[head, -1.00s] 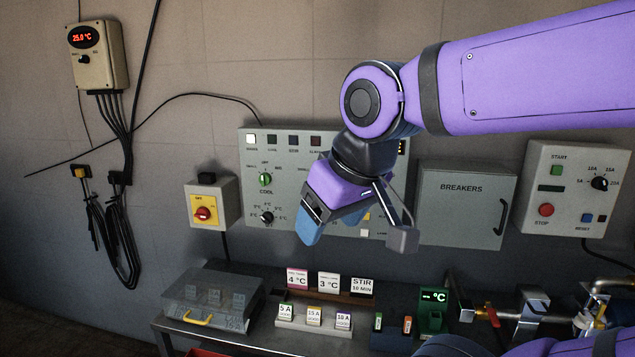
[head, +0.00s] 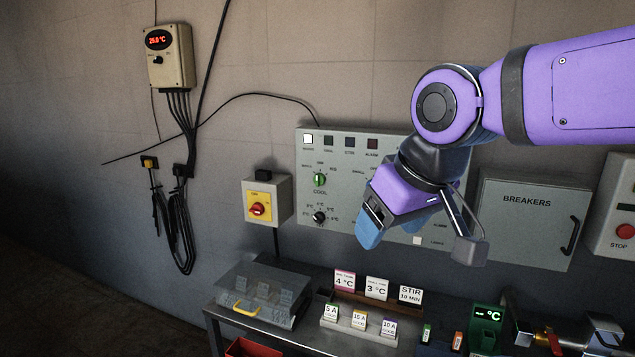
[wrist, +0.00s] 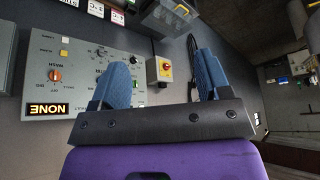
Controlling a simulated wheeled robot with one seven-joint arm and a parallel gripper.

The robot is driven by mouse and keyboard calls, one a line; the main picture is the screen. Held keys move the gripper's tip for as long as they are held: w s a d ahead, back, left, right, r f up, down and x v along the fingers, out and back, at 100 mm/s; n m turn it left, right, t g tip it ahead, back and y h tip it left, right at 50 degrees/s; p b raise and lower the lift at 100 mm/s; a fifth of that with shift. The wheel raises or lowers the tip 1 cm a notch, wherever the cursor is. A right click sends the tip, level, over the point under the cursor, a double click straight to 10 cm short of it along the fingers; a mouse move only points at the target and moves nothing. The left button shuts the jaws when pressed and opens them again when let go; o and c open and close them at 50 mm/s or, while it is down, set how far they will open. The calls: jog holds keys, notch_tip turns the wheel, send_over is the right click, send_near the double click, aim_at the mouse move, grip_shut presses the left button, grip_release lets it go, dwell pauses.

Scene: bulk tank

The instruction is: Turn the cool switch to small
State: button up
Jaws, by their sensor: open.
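The cool switch (head: 320,180) is a green knob on the left part of the grey control panel (head: 345,208), with "COOL" printed below it and position marks around it. Its pointer looks about upright, but the exact setting is too small to read. My gripper (head: 368,232) is open and empty, in front of the panel, right of and lower than the cool switch. In the wrist view my gripper's two blue fingers (wrist: 160,82) stand wide apart, and the left one covers part of the panel near the green knob.
A yellow box with a red rotary switch (head: 257,209) is left of the panel. A breakers cabinet (head: 530,215) is to the right. Below, a bench holds a clear-lidded box (head: 262,290) and several label cards (head: 376,289). A black dial (head: 319,217) sits under the cool switch.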

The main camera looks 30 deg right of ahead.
aim_at(316, 180)
jog(key=w+d+r+m+t, duration=0.1)
jog(key=w+r+m+t, duration=0.2)
jog(key=w, duration=1.5)
jog(key=w+d+m+t, duration=0.15)
jog(key=w+t, duration=0.25)
jog(key=w, duration=1.4)
jog(key=w+d+f+m+t+h, duration=0.1)
jog(key=w+d+f+m+h, duration=0.15)
jog(key=w, duration=0.35)
jog(key=w+d+f+m+h, duration=0.2)
jog(key=w+d+f+h, duration=0.15)
jog(key=w, duration=0.25)
jog(key=w+d+f+m+g+h, duration=0.2)
jog(key=d+f+h, duration=0.1)
jog(key=f+h, duration=0.25)
jog(key=w+d+f+m+g+h, duration=0.1)
jog(key=w+d+f+m+h, duration=0.1)
jog(key=w+f+m+h, duration=0.3)
jog(key=w+d, duration=0.1)
jog(key=d, duration=0.2)
jog(key=w+d+f+n+y, duration=0.1)
jog(key=d, duration=0.2)
jog(key=w+d+n, duration=0.1)
jog(key=d, duration=0.1)
jog(key=shift+w+d+f+y, duration=0.15)
jog(key=shift+w+d+y, duration=0.1)
jog(key=shift+d, duration=0.15)
jog(key=c, duration=0.9)
